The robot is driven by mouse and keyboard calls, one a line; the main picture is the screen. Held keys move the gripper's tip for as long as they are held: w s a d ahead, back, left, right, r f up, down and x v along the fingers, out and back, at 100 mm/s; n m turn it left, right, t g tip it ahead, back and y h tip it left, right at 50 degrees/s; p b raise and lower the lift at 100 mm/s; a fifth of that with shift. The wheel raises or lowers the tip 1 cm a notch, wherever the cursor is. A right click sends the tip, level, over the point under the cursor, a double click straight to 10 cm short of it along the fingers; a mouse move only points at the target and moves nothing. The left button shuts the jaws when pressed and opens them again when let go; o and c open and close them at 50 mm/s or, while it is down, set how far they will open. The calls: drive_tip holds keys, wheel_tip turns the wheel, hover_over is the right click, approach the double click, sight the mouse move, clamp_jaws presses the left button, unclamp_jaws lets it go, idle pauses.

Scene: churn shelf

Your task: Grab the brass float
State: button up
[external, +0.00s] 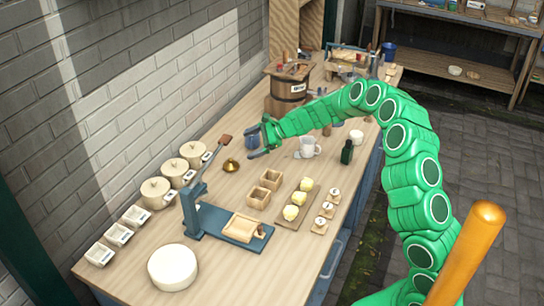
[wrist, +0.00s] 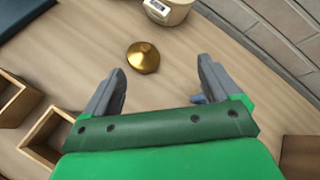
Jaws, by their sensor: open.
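The brass float (external: 231,166) is a small shiny gold dome with a pointed top, on the wooden bench between the lidded pots and the small wooden boxes. In the wrist view the brass float (wrist: 143,57) lies on the bare bench, beyond my fingertips and between their lines, nearer the left finger. My gripper (external: 262,138) is at the end of the green arm, to the right of and behind the float in the external view. In the wrist view my gripper (wrist: 163,75) is open with nothing between its fingers.
A lidded pot (wrist: 168,10) stands just beyond the float by the brick wall. Open wooden boxes (external: 265,188) are to its right. A blue press with a raised lever (external: 212,153) stands in front of it. A white mug (external: 308,147) is right of my gripper. Bench around the float is clear.

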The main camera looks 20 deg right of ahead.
sight(233, 161)
drive_tip(key=m, duration=0.1)
drive_tip(key=s+f+m+t, duration=0.1)
drive_tip(key=m, duration=0.1)
drive_tip(key=shift+s+a+f+m+y, duration=0.15)
drive_tip(key=shift+f+m+y, duration=0.15)
drive_tip(key=shift+y, duration=0.1)
drive_tip(key=s+f+m, duration=0.1)
drive_tip(key=f+m+t, duration=0.1)
drive_tip(key=m, duration=0.1)
drive_tip(key=shift+s+a+m, duration=0.3)
drive_tip(key=shift+s+a, duration=0.05)
drive_tip(key=shift+x, duration=3.55)
drive_tip(key=shift+w+a+f, duration=0.15)
drive_tip(key=shift+w+a, duration=0.05)
drive_tip(key=c, duration=1.1)
